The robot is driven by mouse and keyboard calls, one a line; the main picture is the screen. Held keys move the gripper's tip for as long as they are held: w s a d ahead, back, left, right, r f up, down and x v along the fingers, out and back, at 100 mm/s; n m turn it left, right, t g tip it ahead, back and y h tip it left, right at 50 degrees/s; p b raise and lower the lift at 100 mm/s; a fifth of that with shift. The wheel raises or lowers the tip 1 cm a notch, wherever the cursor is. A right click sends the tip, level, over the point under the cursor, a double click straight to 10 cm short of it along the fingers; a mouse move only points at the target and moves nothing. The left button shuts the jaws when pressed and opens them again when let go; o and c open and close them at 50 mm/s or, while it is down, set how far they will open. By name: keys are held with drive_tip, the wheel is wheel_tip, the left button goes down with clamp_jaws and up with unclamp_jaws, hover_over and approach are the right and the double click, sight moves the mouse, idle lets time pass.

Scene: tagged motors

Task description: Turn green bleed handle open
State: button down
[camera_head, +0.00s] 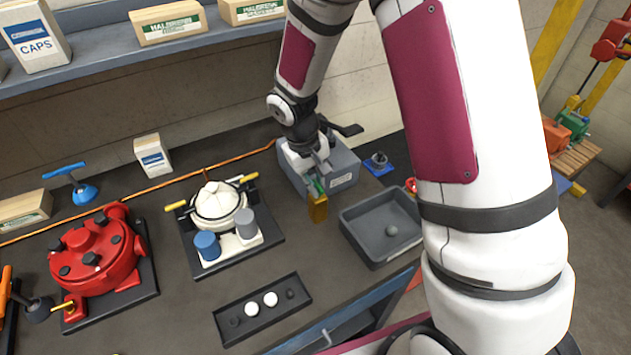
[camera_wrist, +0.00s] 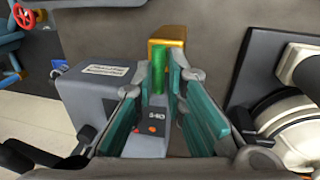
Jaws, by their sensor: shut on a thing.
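The green bleed handle (camera_wrist: 158,62) stands upright between my fingertips in the wrist view, next to a gold block (camera_wrist: 175,48). My gripper (camera_wrist: 158,76) is shut on the handle, with teal finger pads on both sides of it. In the head view my gripper (camera_head: 315,176) reaches down at the front of a grey box (camera_head: 342,173). A bit of the green handle (camera_head: 319,186) shows just above the gold block (camera_head: 318,209). My fingers hide part of the handle. The grey box also shows in the wrist view (camera_wrist: 88,98), with a label and a small dark panel (camera_wrist: 152,122).
A grey tray (camera_head: 372,243) with a round piece stands right of the gold block. A white-domed unit (camera_head: 217,203) on a black plate is to the left, and a red motor (camera_head: 98,255) is farther left. A shelf (camera_head: 110,62) runs behind.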

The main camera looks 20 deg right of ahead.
drive_tip(key=shift+d, duration=0.1)
drive_tip(key=c, duration=1.7)
unclamp_jaws()
drive_tip(key=shift+o, duration=0.2)
wheel_tip(320, 180, up, 12)
drive_tip(key=a, duration=0.2)
drive_tip(key=shift+s+a, duration=0.15)
drive_tip(key=shift+s, duration=0.05)
drive_tip(key=shift+f, duration=0.1)
